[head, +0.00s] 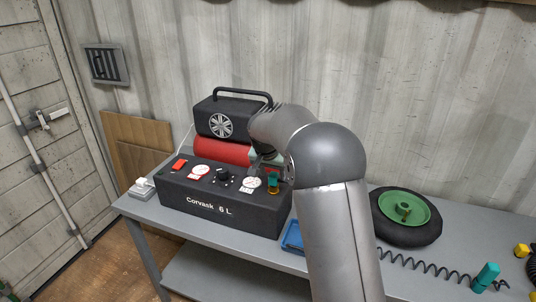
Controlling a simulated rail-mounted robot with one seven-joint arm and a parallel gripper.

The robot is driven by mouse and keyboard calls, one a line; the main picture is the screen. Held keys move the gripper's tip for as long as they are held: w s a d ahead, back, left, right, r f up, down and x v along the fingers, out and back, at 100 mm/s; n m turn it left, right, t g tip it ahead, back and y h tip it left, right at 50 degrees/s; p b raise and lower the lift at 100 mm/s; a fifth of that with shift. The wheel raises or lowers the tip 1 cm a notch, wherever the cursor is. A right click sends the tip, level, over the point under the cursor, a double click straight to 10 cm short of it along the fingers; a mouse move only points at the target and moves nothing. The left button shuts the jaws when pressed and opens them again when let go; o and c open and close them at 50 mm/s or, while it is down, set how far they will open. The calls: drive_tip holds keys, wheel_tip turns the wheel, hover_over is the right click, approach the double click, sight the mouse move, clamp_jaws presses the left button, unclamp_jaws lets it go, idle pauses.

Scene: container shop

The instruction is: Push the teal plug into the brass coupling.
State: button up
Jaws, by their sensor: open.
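A brass coupling (273,190) stands on the right part of the black compressor's top panel. A small teal piece (273,179), which looks like the teal plug, is upright at the coupling; I cannot tell how deep it sits. My gripper (266,169) is beside and just behind it, open, small in view and partly hidden by my arm. I cannot tell whether the fingers touch the teal piece. A larger teal part (487,275) stands at the right end of a black coiled hose (430,268); the hose's left end goes behind my arm.
The compressor (221,205) has gauges, a knob, a red switch and a red tank (222,151). A green-hubbed wheel (406,216) lies on the grey bench (190,231). A blue tray (293,237) sits beside my arm. Yellow pieces (522,250) are at the far right.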

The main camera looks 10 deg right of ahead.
drive_tip(key=b+v, duration=0.1)
drive_tip(key=v, duration=1.3)
drive_tip(key=shift+b, duration=0.3)
drive_tip(key=s+d+f+n+g, duration=0.1)
drive_tip(key=s+f, duration=0.4)
drive_tip(key=s, duration=0.7)
drive_tip(key=s+d+f+n+g+y, duration=0.1)
drive_tip(key=s+f+n, duration=0.2)
drive_tip(key=s, duration=1)
drive_tip(key=s+d+f+n+g+y, duration=0.1)
drive_tip(key=s+f+n, duration=0.1)
drive_tip(key=s+f, duration=0.5)
drive_tip(key=s, duration=0.5)
drive_tip(key=shift+s, duration=0.4)
